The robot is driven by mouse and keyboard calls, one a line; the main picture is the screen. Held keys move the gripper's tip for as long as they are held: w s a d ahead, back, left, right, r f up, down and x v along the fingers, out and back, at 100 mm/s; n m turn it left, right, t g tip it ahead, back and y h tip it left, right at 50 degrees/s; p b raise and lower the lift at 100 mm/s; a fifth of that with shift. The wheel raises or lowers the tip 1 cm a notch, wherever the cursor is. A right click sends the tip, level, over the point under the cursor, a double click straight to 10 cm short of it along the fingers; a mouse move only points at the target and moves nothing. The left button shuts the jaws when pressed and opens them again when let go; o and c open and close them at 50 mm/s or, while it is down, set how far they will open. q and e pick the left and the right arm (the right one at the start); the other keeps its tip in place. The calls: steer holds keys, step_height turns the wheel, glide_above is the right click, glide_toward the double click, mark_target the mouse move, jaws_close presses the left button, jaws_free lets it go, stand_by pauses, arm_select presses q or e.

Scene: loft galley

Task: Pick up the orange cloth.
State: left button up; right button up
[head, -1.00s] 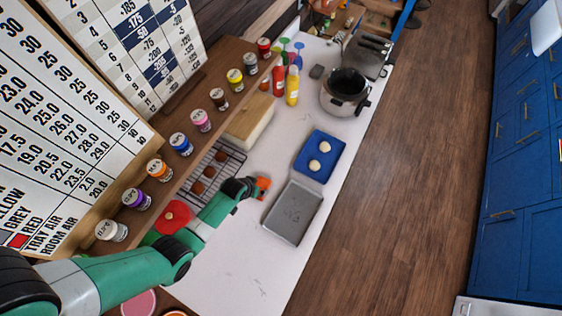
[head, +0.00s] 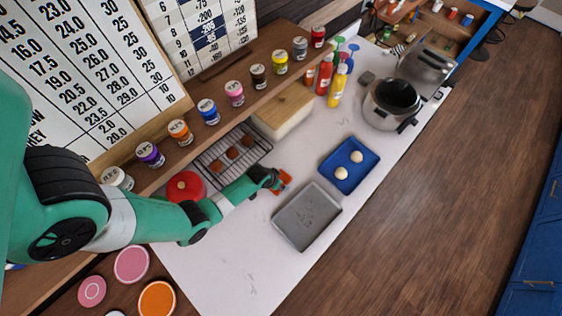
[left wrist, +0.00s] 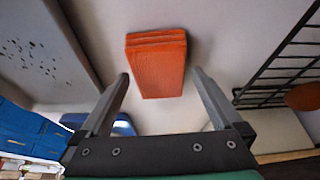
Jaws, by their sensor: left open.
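The orange cloth (left wrist: 157,66) lies folded on the white counter, between the grey tray and the wire rack. In the left wrist view it sits ahead of and between the fingers of my left gripper (left wrist: 160,85), which is open and empty. In the head view the cloth (head: 284,181) shows at the tip of my left gripper (head: 277,182), partly hidden by it. I cannot tell the exact height of the fingers above the counter. My right gripper is in neither view.
A grey tray (head: 328,203) lies right of the cloth, and a blue tray (head: 372,176) with two pale rounds lies beyond it. A wire rack (head: 258,146) with brown rounds and a red lidded pot (head: 187,187) stand left. The front counter (head: 240,265) is clear.

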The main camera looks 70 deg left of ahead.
arm_select(q)
steer(key=shift+w+f, duration=0.15)
steer(key=shift+f, duration=0.25)
stand_by(0.3)
steer(key=c, duration=1.2)
steer(key=shift+r, duration=0.15)
